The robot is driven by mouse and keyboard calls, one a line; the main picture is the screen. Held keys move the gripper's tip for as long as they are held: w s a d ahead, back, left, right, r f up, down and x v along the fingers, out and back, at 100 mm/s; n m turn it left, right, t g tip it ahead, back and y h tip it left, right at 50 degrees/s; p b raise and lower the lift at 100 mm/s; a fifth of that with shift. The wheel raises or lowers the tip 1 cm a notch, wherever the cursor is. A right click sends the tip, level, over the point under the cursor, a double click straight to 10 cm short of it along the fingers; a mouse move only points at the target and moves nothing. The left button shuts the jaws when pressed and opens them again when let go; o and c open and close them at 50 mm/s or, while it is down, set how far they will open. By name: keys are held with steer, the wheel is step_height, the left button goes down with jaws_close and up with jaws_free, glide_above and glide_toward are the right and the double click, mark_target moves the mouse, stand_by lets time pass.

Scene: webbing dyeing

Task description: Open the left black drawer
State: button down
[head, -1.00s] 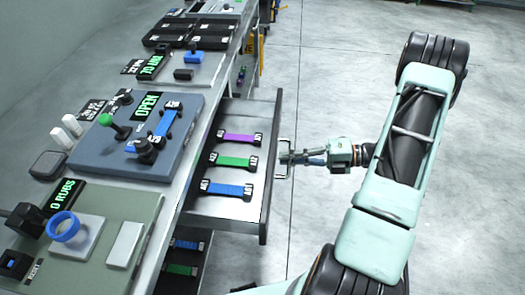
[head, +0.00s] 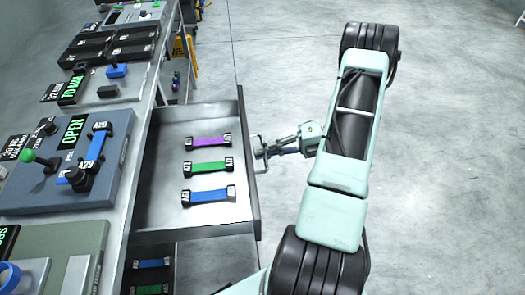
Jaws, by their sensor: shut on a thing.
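The drawer (head: 160,210) stands pulled out from under the bench on the left in the head view. It has a dark front panel and a light inside. A purple strap (head: 208,141), a green strap (head: 208,167) and a blue strap (head: 208,196), each with black labelled ends, lie in it. My gripper (head: 262,149) is at the outer side of the drawer front, shut on its handle (head: 256,146). My fingers partly hide the handle.
The bench top carries a blue-grey panel (head: 30,190) with an OPEN display, levers and a blue strap. A lower compartment with more straps (head: 152,264) shows beneath the drawer. The grey floor (head: 450,170) at right is clear.

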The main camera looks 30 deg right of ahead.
steer(key=c, duration=2)
jaws_free()
steer(key=shift+c, duration=0.2)
steer(key=v, duration=1.2)
steer(key=shift+w, duration=0.1)
